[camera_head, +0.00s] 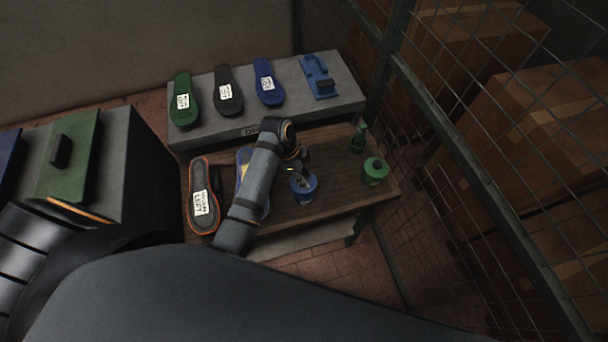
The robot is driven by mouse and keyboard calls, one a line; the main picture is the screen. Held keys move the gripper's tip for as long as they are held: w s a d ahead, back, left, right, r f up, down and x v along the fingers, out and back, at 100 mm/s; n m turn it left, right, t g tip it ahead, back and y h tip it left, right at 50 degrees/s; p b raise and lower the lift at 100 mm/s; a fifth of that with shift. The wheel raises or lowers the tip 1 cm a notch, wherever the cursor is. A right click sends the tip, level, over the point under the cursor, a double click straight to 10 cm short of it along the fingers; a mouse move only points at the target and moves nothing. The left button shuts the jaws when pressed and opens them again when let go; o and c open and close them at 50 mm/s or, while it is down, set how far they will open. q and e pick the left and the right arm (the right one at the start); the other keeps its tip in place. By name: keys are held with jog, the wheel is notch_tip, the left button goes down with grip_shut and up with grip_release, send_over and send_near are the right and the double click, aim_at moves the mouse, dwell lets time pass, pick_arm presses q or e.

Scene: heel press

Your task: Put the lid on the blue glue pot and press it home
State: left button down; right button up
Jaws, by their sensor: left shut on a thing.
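The blue glue pot (304,197) stands upright on the brown slatted workbench (335,198), right of centre. My left gripper (299,178) points down at the top of the pot. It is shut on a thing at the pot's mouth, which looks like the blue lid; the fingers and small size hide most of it. I cannot tell whether the lid is seated or just above the rim. My right gripper is not in view.
A green pot (375,171) and green bottle (359,138) stand to the right. An orange-edged sole (202,203) lies left; my arm partly hides a blue-yellow one. Labelled soles and a blue fixture (319,77) lie on the grey rear shelf (345,100). Wire mesh (470,130) bounds the right.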

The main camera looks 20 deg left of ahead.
pick_arm(q)
jog(key=shift+f, duration=0.2)
jog(key=shift+f, duration=0.1)
jog(key=shift+f, duration=0.4)
dwell(0.4)
jog(key=shift+f, duration=0.55)
jog(key=shift+f, duration=0.65)
dwell(0.5)
jog(key=shift+s+f, duration=0.1)
dwell(0.9)
jog(key=c, duration=1)
grip_release()
